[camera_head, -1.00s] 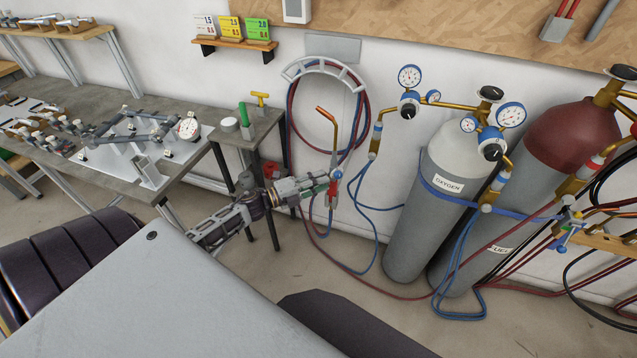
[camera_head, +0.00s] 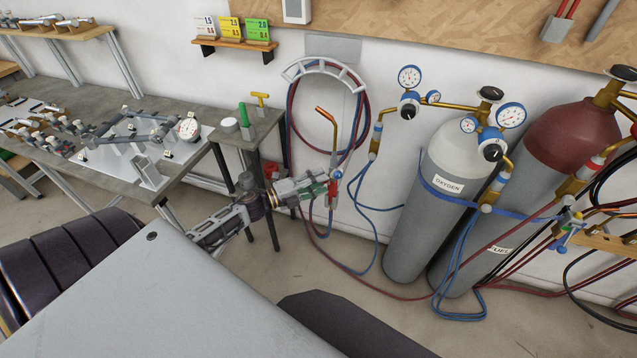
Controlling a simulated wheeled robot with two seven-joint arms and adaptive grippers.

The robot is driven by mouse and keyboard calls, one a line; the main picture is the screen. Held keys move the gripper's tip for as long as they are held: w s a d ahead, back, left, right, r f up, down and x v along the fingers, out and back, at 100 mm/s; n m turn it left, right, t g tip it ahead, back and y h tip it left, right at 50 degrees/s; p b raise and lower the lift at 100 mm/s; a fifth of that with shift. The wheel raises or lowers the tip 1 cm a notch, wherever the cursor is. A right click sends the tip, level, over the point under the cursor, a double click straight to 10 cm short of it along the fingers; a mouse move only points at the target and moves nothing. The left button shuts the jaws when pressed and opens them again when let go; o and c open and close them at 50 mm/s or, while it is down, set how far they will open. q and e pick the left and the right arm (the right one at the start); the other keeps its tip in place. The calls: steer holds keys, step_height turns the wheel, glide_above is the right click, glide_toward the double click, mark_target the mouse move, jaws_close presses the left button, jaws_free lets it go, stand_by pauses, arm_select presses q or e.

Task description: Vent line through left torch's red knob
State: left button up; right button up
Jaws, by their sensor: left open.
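The left torch (camera_head: 333,150) hangs upright by the wall, its copper tip bent to the left at the top. Its red knob (camera_head: 333,188) shows low on the handle, and a small blue knob (camera_head: 338,173) sits just above it. Red and blue hoses run down from it. My left gripper (camera_head: 329,188) reaches in from the left, with its fingertips at the red knob. The jaws are open; I cannot tell whether they touch the knob. My right gripper is not in view.
The oxygen cylinder (camera_head: 419,225) and the red-topped fuel cylinder (camera_head: 572,140) stand to the right with gauges and hoses. A small side table (camera_head: 236,141) and the jig bench (camera_head: 95,165) stand left. A hose hanger (camera_head: 322,70) is above the torch.

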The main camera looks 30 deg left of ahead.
arm_select(q)
steer(key=v, duration=1.1)
steer(key=shift+s+a, duration=0.2)
steer(key=shift+s, duration=0.15)
steer(key=shift+f, duration=0.1)
stand_by(0.7)
